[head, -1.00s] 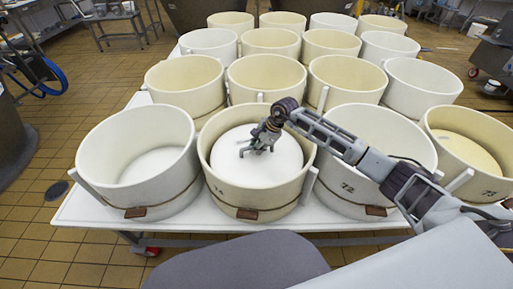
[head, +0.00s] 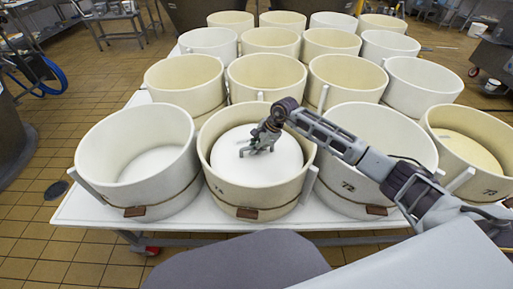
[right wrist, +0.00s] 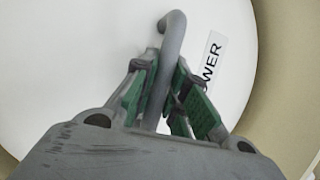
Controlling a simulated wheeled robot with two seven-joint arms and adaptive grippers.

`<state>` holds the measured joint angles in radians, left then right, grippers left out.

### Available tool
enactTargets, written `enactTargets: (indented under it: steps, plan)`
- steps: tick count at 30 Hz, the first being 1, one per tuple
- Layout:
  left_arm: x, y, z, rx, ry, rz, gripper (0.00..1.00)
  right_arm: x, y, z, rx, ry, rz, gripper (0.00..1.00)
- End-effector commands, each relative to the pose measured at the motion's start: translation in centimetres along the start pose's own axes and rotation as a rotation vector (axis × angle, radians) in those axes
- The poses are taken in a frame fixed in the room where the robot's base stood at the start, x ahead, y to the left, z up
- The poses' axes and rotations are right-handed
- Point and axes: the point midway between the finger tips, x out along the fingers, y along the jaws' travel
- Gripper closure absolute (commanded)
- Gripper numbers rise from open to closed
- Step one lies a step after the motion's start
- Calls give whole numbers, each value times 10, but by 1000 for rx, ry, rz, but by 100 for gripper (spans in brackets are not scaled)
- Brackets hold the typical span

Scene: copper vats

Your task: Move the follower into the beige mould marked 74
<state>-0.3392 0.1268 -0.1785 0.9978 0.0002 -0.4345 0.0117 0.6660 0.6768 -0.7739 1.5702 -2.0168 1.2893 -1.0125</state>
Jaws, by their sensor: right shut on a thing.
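The follower (head: 279,168) is a white disc. It lies inside the beige mould marked 74 (head: 228,195), in the middle of the front row, below the mould's rim. My right gripper (head: 256,149) reaches down into this mould and is shut on the follower's grey bar handle. In the right wrist view the handle (right wrist: 172,40) stands between the green-padded fingers (right wrist: 165,95), above the white disc (right wrist: 90,45) with a label partly reading "WER". Whether the disc rests on the mould's bottom cannot be told. My left gripper is not in view.
A white mould (head: 110,140) stands to the left. A white mould marked 72 (head: 345,195) stands to the right, under my right arm, with a beige mould marked 73 (head: 485,185) beyond it. Several more moulds fill the white table (head: 85,209) behind.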

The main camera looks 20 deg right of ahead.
Motion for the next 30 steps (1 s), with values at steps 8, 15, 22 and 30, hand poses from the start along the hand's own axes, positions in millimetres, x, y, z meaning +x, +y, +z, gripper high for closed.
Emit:
enactTargets:
  steps: [8,15,22,30]
  plan:
    - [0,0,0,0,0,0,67,-2,-2,2,-1,-3,-5,70]
    - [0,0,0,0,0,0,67,-1,-1,1,0,-1,-2,60]
    - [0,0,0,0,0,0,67,0,1,-1,1,2,3,60]
    - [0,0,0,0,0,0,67,-19,0,-1,1,1,0,60]
